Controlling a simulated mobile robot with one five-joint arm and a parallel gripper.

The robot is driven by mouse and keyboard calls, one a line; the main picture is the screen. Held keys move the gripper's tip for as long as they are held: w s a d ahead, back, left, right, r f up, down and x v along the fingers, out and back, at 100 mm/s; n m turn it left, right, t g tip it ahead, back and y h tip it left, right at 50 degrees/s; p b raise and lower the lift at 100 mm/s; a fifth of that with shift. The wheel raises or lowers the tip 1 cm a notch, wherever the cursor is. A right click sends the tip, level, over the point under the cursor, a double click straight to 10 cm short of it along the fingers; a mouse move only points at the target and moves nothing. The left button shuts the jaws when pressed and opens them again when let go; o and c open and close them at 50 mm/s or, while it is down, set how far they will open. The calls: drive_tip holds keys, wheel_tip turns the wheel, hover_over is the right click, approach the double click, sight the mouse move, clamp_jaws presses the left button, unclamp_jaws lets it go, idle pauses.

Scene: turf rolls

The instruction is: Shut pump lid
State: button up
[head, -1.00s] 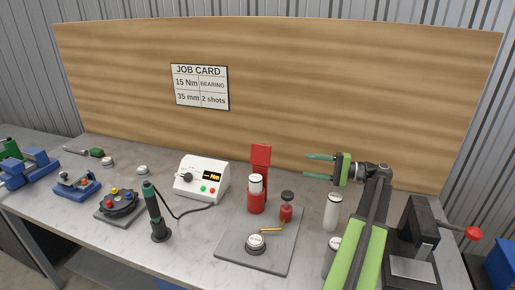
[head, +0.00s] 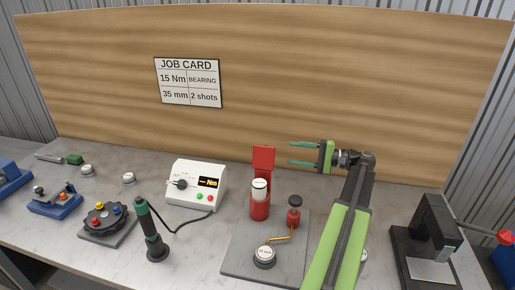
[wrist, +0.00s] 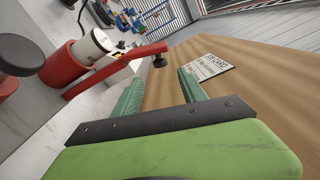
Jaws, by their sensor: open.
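The pump is a red cylinder (head: 260,208) on a grey plate, with a white cartridge (head: 259,188) standing in its open top. Its red lid (head: 263,157) stands raised, upright behind the cartridge. My gripper (head: 290,153) is open and empty, to the right of the lid and apart from it, with its two green fingers pointing left. In the wrist view the lid (wrist: 113,70) shows edge-on, beyond the open fingers of my gripper (wrist: 160,86). The red cylinder (wrist: 66,68) and white cartridge (wrist: 93,45) lie to the upper left there.
A red plunger with a black knob (head: 294,211) stands right of the pump, with a brass spout over a round bearing (head: 264,256). A torque meter (head: 195,185) and upright driver (head: 152,235) stand left. A black press (head: 428,245) is at right. The wooden board rises behind.

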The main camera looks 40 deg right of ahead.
sight(258, 148)
drive_tip(key=x, duration=1.4)
drive_tip(key=shift+w, duration=0.1)
drive_tip(key=shift+c, duration=0.2)
clamp_jaws()
idle(0.6)
